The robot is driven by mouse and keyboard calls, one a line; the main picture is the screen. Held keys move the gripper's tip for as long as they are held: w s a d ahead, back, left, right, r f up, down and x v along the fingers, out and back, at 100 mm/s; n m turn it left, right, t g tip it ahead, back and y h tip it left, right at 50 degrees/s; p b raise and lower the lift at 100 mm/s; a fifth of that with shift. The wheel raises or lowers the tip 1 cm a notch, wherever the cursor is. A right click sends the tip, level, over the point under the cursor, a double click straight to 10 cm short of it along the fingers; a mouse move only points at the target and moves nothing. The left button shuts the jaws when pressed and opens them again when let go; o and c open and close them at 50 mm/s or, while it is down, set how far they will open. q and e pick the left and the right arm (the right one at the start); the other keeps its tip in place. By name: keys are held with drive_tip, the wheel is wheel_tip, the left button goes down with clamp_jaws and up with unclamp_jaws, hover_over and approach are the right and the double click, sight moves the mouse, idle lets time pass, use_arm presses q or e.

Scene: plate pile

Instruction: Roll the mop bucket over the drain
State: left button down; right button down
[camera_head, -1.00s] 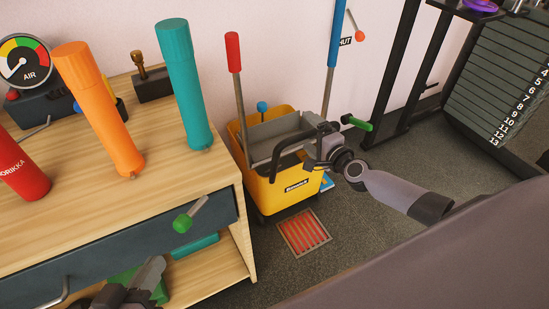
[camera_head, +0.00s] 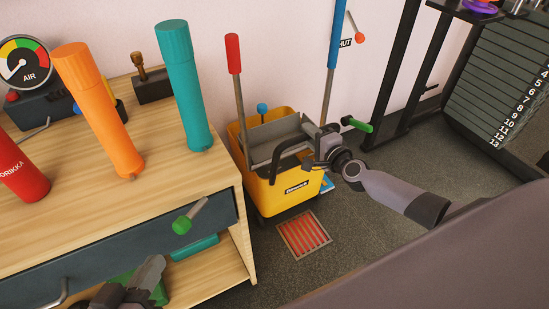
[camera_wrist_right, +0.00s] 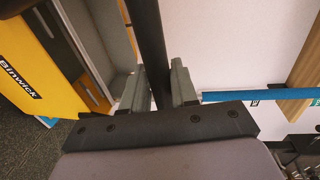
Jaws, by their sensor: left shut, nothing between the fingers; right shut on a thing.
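The yellow mop bucket (camera_head: 283,197) stands upright on the floor beside the wooden bench, with a grey wringer (camera_head: 275,133) on top. The drain (camera_head: 304,234), a square grate with red slots, lies in the floor in front of the bucket, towards me, and is uncovered. My right gripper (camera_head: 314,152) is shut on the bucket's black handle (camera_head: 284,154); the right wrist view shows the dark bar (camera_wrist_right: 147,38) between its fingers. My left gripper (camera_head: 152,268) is shut and empty at the lower left, by the bench's lower shelf. The bucket's wheels are mostly hidden.
The wooden bench (camera_head: 215,173) with a drawer is left of the drain. Red-handled (camera_head: 233,54) and blue-handled (camera_head: 336,38) poles rise by the bucket. A weight rack (camera_head: 495,85) stands at the right. Floor around the drain is clear.

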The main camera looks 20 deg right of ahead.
drive_tip(key=s+p, duration=0.2)
drive_tip(key=s, duration=0.6)
drive_tip(key=shift+d, duration=0.4)
idle(0.4)
drive_tip(key=shift+r, duration=0.1)
drive_tip(key=s+p, duration=0.1)
drive_tip(key=s, duration=0.7)
drive_tip(key=shift+d, duration=0.3)
idle(0.7)
idle(0.4)
